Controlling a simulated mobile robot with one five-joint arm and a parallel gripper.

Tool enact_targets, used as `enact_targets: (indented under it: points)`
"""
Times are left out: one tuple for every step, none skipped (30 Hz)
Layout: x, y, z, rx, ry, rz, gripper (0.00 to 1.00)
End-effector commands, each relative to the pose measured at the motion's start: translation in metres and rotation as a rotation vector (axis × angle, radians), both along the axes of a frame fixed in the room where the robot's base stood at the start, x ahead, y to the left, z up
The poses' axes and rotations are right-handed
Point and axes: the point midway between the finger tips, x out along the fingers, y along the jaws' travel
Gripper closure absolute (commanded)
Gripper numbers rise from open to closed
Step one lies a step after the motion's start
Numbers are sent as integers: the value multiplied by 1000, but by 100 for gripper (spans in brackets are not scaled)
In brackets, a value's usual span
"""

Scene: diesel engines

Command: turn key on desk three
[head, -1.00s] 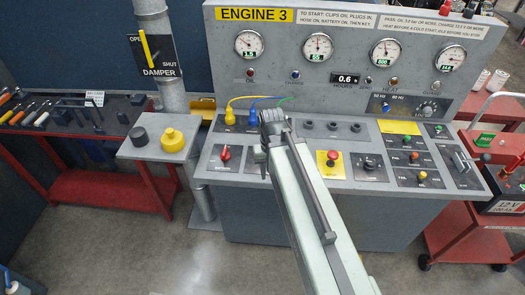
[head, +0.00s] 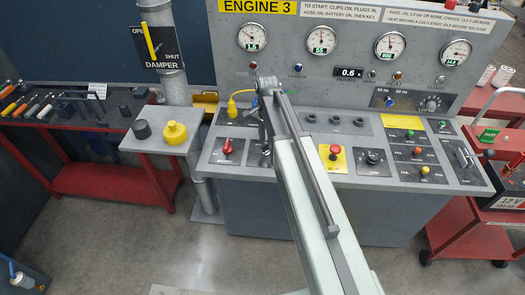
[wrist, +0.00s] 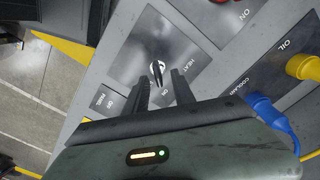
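The desk marked Engine 3 (head: 385,205) stands in front of me in the head view. In the wrist view a dark key (wrist: 156,68) sits in a pale round switch on a grey plate (wrist: 185,38), with a "HEAT" label beside it. My gripper (wrist: 161,80) is open, its two dark fingertips apart on either side of the near end of the key. I cannot tell whether either finger touches it.
A red switch (head: 227,146) is left of my gripper and a red stop button on yellow (head: 334,152) is to the right. Yellow (wrist: 303,67) and blue (wrist: 268,108) plugs with cables are close to the gripper. A damper pipe (head: 164,60) stands at the left.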

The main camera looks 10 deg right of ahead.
Motion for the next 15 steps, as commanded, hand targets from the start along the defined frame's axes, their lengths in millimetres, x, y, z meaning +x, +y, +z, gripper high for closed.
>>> enact_targets:
  points:
    - [0,0,-19,0,0,0,69]
    - [0,0,-23,0,0,1,69]
    - [0,0,-27,0,0,1,69]
    - [0,0,-30,0,0,1,69]
    - [0,0,-31,0,0,1,69]
    - [0,0,-32,0,0,1,69]
    - [0,0,-32,0,0,1,69]
    - [0,1,-32,0,0,1,69]
    - [0,1,-31,0,0,1,69]
    - [0,1,-30,0,0,2,69]
    - [0,1,-30,0,0,2,69]
    - [0,1,-29,0,0,2,69]
    - [0,1,-29,0,0,2,69]
    - [0,1,-29,0,0,2,75]
    - [0,1,-29,0,0,2,86]
